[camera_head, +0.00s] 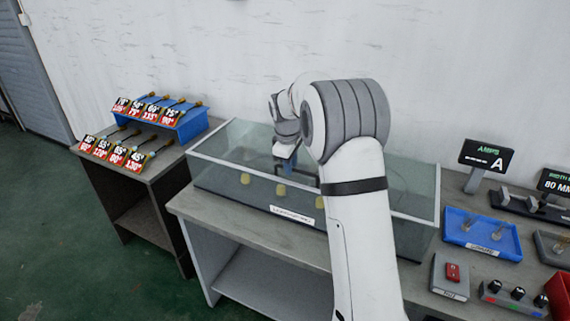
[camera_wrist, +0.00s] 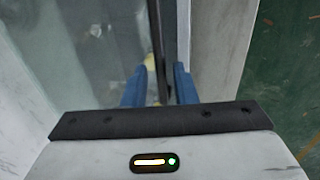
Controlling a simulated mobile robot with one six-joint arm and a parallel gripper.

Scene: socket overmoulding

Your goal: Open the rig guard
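The rig guard (camera_head: 222,160) is a clear, box-shaped cover with pale edges on the middle bench, and it looks closed. A dark bar handle (camera_head: 307,178) runs along its front; the bar also shows in the wrist view (camera_wrist: 157,55). My gripper (camera_head: 285,160) is at this handle, partly hidden by my arm in the head view. In the wrist view its two blue fingers (camera_wrist: 160,76) stand on either side of the dark bar, with a gap visible beside it. Whether either finger touches the bar is not clear.
Several yellowish parts (camera_head: 280,190) show through the guard's front pane. A side table (camera_head: 150,163) at left holds a blue rack (camera_head: 192,127) with red tags. A wall stands behind.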

